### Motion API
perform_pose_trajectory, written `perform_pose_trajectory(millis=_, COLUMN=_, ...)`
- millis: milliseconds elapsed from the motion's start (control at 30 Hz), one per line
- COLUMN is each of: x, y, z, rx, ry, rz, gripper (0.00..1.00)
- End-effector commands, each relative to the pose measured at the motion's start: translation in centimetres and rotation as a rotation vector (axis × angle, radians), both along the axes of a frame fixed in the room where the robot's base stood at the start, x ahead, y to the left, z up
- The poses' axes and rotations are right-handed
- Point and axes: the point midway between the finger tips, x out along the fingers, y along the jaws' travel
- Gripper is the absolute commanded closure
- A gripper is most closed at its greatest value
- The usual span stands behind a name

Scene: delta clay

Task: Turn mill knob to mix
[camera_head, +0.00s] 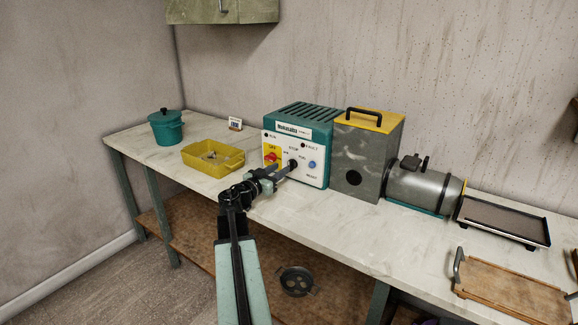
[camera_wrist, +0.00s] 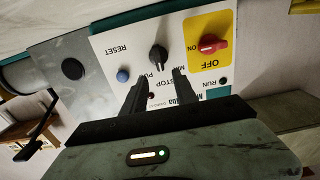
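The mill's control unit (camera_head: 307,117) is a teal box with a white front panel. Its black selector knob (camera_head: 293,164) sits under the STOP label, with MIX and PUG labels beside it. The knob also shows in the wrist view (camera_wrist: 158,56), where the panel appears upside down. My gripper (camera_head: 281,171) is in front of the panel. In the wrist view its two fingers (camera_wrist: 158,77) are apart, with the knob just beyond and between the tips. I see no clear contact. The fingers partly cover the labels, and I cannot tell which one the knob points to.
A red switch (camera_wrist: 209,44) on a yellow plate and a blue RESET button (camera_wrist: 123,75) flank the knob. A yellow tray (camera_head: 198,165) and teal pot (camera_head: 166,127) stand left on the counter. A grey box (camera_head: 351,153) and metal cylinder (camera_head: 425,190) stand right.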

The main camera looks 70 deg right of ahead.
Motion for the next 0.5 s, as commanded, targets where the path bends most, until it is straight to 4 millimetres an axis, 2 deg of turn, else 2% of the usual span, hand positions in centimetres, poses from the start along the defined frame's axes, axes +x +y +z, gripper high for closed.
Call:
perform_pose_trajectory(millis=200, x=-0.9, y=-4.2, z=0.0, rx=0.001, ry=0.001, rz=-0.002, gripper=0.65)
perform_pose_trajectory(millis=300, x=-1.4, y=-5.6, z=0.0, rx=0.001, ry=0.001, rz=-0.002, gripper=0.65)
perform_pose_trajectory(millis=500, x=-1.6, y=-6.1, z=0.0, rx=0.001, ry=0.001, rz=0.000, gripper=0.65)
